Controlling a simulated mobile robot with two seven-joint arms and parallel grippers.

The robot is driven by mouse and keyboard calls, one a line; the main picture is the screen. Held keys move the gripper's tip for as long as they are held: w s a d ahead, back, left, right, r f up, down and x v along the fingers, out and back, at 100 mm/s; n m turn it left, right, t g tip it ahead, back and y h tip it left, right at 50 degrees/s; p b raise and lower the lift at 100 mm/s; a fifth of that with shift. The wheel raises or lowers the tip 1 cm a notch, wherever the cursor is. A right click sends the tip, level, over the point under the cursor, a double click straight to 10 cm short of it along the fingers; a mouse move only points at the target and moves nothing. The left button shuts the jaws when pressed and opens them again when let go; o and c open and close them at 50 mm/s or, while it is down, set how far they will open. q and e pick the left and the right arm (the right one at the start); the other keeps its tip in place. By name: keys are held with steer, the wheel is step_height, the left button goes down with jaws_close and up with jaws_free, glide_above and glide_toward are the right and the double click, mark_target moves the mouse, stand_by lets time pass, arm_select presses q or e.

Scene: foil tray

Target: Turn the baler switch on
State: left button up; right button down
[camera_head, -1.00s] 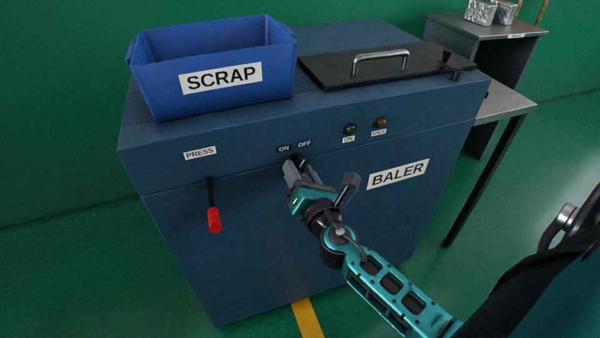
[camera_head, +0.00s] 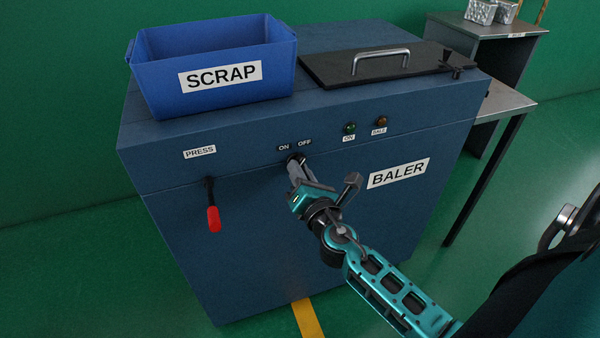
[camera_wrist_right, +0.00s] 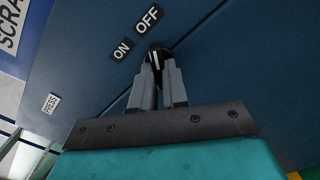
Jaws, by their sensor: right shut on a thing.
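The blue baler (camera_head: 270,230) stands in front of me. Its black rotary switch (camera_wrist_right: 157,58) sits under the ON and OFF labels in the right wrist view; in the head view my gripper mostly hides it. My right gripper (camera_head: 297,163) is at the switch, and its two fingers (camera_wrist_right: 160,72) are shut on the knob. A white mark on the knob shows between the fingertips; I cannot tell for sure which label it points to. The ON lamp (camera_head: 349,128) is dark green. My left gripper is not in view.
A red-handled press lever (camera_head: 212,218) hangs left of the switch. A blue SCRAP bin (camera_head: 215,98) and a black lid (camera_head: 340,76) with a metal handle are on top of the baler. A metal table (camera_head: 507,100) stands at the right.

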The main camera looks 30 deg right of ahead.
steer(key=shift+a+r+m+b, duration=0.1)
steer(key=shift+m+b, duration=0.45)
steer(key=shift+m, duration=2.15)
steer(key=shift+a+r+m+b, duration=0.1)
steer(key=shift+m+b, duration=0.4)
steer(key=shift+m, duration=2.5)
steer(key=c, duration=1.2)
jaws_free()
steer(key=shift+c, duration=0.2)
steer(key=shift+o, duration=0.5)
steer(key=shift+d, duration=0.1)
